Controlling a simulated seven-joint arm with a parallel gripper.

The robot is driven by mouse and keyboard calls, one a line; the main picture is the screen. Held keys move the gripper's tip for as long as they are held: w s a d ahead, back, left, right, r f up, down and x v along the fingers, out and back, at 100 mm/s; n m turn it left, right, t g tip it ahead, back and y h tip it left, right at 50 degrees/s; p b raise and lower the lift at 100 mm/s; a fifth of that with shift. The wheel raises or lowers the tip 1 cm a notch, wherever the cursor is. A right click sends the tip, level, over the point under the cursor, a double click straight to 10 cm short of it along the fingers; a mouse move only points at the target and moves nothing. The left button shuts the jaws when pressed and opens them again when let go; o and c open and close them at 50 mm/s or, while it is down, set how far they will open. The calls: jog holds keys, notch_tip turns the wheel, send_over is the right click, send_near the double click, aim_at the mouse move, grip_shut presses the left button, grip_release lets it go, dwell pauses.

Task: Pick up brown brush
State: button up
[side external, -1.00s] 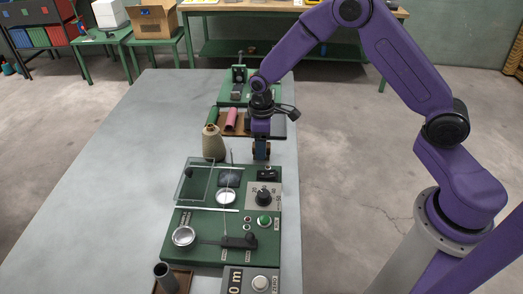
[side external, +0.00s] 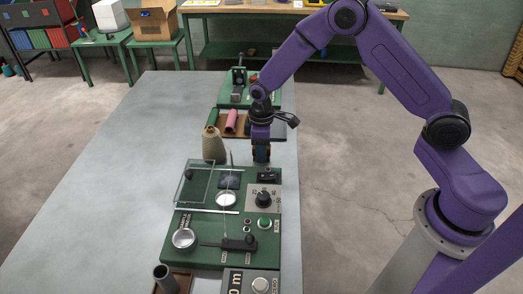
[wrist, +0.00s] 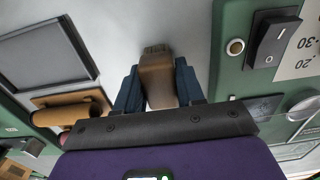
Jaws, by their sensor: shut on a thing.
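The brown brush (wrist: 157,80) is between my gripper's two blue fingers in the wrist view, with its end pointing away from the wrist. My gripper (side external: 261,154) is shut on it and points down, low over the grey table (side external: 100,185), beside the green machine panel. The fingers also show in the wrist view (wrist: 158,72). In the side view the brush is mostly hidden by the fingers. I cannot tell whether it touches the table.
A tan thread cone (side external: 214,146) stands left of my gripper. The green panel (side external: 185,250), with a black switch (side external: 267,177) and a dial, lies in front. Behind are a brown tray with green and pink spools (side external: 231,121) and a green device (side external: 238,85). The table's left side is clear.

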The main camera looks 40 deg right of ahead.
notch_tip(320, 180, up, 3)
jog(key=shift+f, duration=0.1)
jog(key=s+d+r, duration=0.2)
jog(key=s+r, duration=0.8)
jog(key=s, duration=0.3)
jog(key=shift+s+d, duration=0.25)
jog(key=shift+s, duration=0.15)
